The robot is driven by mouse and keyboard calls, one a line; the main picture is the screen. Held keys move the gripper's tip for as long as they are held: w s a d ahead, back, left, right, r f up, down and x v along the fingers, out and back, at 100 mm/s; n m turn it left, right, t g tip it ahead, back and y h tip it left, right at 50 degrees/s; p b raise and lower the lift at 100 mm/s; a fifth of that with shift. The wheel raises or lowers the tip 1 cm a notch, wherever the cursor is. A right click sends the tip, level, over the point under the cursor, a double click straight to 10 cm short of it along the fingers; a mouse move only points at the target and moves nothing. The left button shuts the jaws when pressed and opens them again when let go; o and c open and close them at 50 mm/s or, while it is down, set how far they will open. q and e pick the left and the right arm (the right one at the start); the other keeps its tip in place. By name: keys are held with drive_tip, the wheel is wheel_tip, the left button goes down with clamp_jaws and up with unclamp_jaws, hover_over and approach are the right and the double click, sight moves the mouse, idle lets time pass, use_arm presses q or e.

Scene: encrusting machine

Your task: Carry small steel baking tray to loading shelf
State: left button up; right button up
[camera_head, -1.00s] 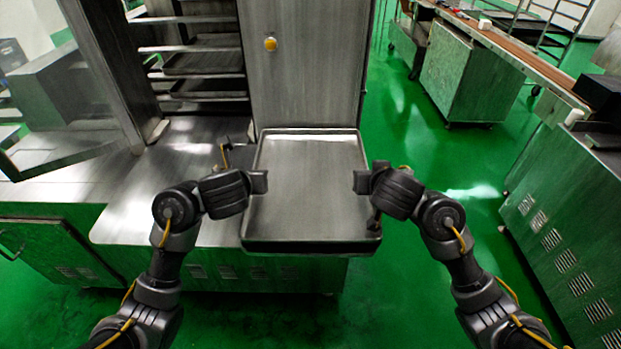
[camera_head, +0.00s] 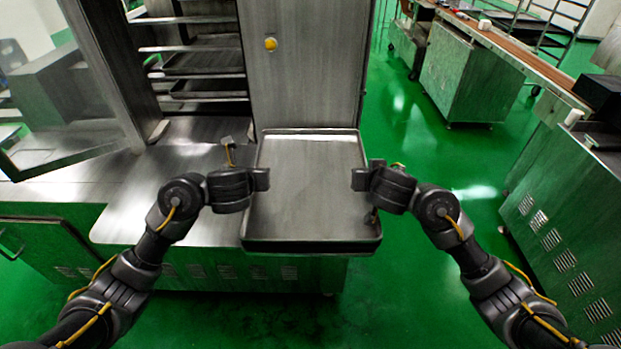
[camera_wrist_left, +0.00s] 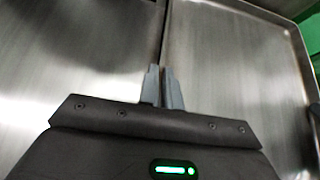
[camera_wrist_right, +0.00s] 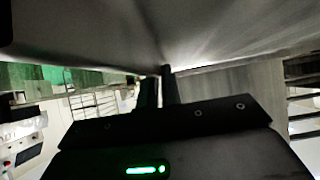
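The small steel baking tray (camera_head: 306,192) is a shallow, empty rectangle with a raised rim, at the middle of the head view. My left gripper (camera_head: 264,180) is at its left rim, and in the left wrist view the two fingers (camera_wrist_left: 163,88) are close together on the rim. My right gripper (camera_head: 358,180) is at its right rim, and in the right wrist view its fingers (camera_wrist_right: 159,90) meet the tray's edge (camera_wrist_right: 165,68). The tray is held between both arms, overlapping the right end of a flat steel surface (camera_head: 150,210). I cannot tell whether it touches that surface.
A steel cabinet (camera_head: 305,65) stands behind the tray. Open racks with dark trays (camera_head: 203,62) are left of it, beside an open glass door (camera_head: 70,120). Green floor (camera_head: 430,150) lies free to the right, before a vented steel unit (camera_head: 565,210) and a long conveyor (camera_head: 500,45).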

use_arm(q)
drive_tip(key=shift+r, duration=0.1)
clamp_jaws()
use_arm(e)
clamp_jaws()
